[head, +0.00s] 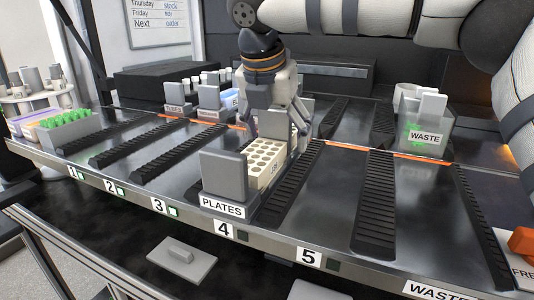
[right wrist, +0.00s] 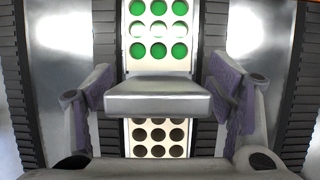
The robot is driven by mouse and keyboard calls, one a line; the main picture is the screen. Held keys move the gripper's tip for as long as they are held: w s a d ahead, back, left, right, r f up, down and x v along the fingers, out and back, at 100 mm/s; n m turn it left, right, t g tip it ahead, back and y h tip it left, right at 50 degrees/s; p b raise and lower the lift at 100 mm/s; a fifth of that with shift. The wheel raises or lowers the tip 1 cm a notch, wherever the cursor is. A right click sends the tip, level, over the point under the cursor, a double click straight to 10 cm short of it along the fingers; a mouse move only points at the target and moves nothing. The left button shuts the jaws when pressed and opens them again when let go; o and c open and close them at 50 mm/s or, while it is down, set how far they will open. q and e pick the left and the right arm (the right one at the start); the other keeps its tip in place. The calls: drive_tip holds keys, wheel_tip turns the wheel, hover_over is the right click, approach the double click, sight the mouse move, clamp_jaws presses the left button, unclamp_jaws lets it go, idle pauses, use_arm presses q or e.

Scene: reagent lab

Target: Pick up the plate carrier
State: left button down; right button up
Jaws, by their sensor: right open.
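The plate carrier (head: 224,176), with a grey upright front block and a "PLATES" label, stands on the deck by number 4. It holds a cream plate with round wells (head: 267,162). My right gripper (head: 278,125) points down over the middle of the carrier, open. In the right wrist view, a grey block of the carrier (right wrist: 158,97) lies between the two open fingers (right wrist: 160,100), with small gaps on both sides. Green wells show above this block and dark wells below it. The carrier's rear is partly hidden by the gripper in the head view. My left gripper is out of view.
Black ribbed rails run along both sides of the carrier. A "WASTE" carrier (head: 425,138) stands at the back right, and a rack of green-capped tubes (head: 68,133) at the far left. Other labelled carriers (head: 212,103) stand behind. The deck by number 5 (head: 335,190) is clear.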

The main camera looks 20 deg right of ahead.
drive_tip(key=shift+w+d+f, duration=0.15)
drive_tip(key=shift+f, duration=0.15)
drive_tip(key=c, duration=1.6)
drive_tip(key=shift+o, duration=0.2)
drive_tip(key=shift+r, duration=0.1)
